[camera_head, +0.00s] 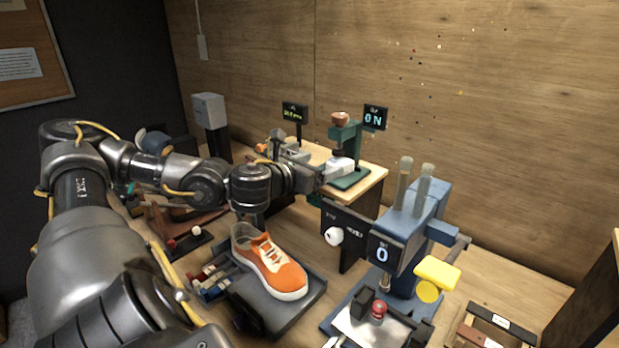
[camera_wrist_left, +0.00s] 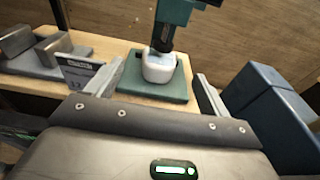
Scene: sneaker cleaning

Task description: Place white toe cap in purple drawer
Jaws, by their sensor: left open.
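The white toe cap (camera_wrist_left: 158,66) sits on the green base (camera_wrist_left: 178,90) of a small press, right below its dark head, in the left wrist view. It also shows in the head view as a small white piece (camera_head: 341,166) in front of my left gripper (camera_head: 318,168). My left gripper is open and empty. In the left wrist view its two fingers (camera_wrist_left: 157,88) stand to either side of the toe cap, apart from it. I cannot make out a clearly purple drawer; a dark drawer front with a white knob (camera_head: 334,236) is below the raised bench. My right gripper is not in view.
An orange sneaker (camera_head: 268,262) stands on a dark platform (camera_head: 301,307) below my left arm. A blue station (camera_head: 416,222) with two tubes stands to the right of the bench. A yellow sponge (camera_head: 438,272) is at its right. Small displays stand behind the gripper.

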